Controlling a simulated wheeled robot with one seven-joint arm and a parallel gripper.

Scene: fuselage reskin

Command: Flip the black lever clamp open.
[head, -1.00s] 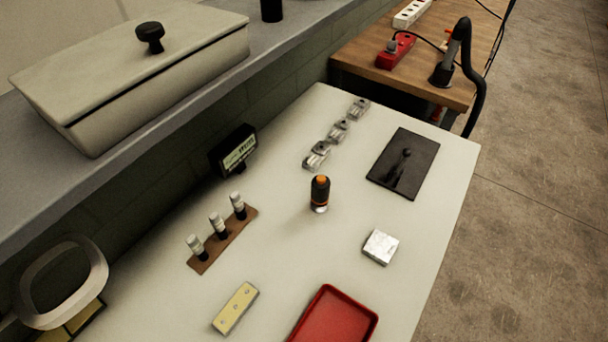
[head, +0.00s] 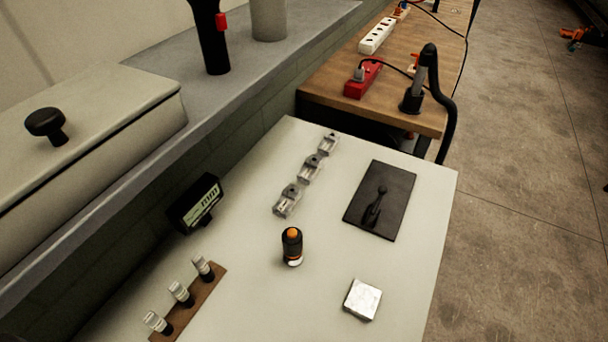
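The black lever clamp (head: 376,207) sits on a dark square plate (head: 398,222) on the right part of the white table. Its arm ends in a round knob towards the far side and looks low over the plate; its exact angle is hard to tell. My gripper is not in view.
On the white table (head: 330,255) stand an orange-topped black cylinder (head: 292,247), a silver block (head: 362,299), several clear clips (head: 312,168), a small display (head: 196,203) and a brown rack of vials (head: 190,302). A wooden bench (head: 335,83) adjoins behind. Concrete floor lies right.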

